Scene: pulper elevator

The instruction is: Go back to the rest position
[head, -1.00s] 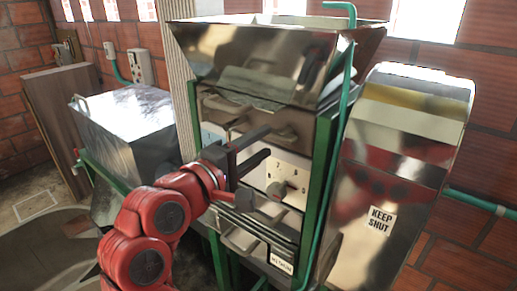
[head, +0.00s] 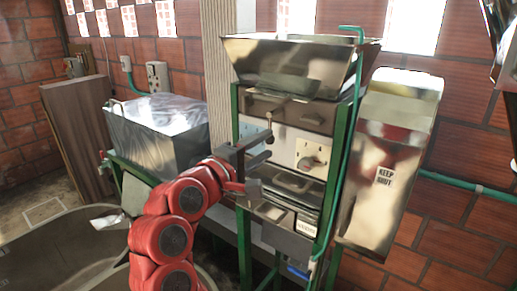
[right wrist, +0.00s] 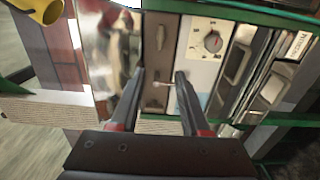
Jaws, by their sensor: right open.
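My right gripper (head: 262,161) is at the end of the red arm, open and empty, in front of the machine's control panel. The pulper machine (head: 290,52) has a shiny hopper on a green frame. Its panel bears a round dial (head: 309,163), just right of my gripper. In the right wrist view the open fingers (right wrist: 160,76) point at the panel, with a small lever (right wrist: 163,84) between them in the picture. The dial (right wrist: 212,42) lies to the right there. I cannot tell how far the fingertips are from the panel. My left gripper is not in view.
A metal chute marked KEEP SHUT (head: 392,155) stands right of the machine, beside a green pipe (head: 350,150). A metal bin (head: 160,135) and a brown board (head: 85,135) stand left. A dark round basin rim (head: 60,228) is low left. Brick walls close the back.

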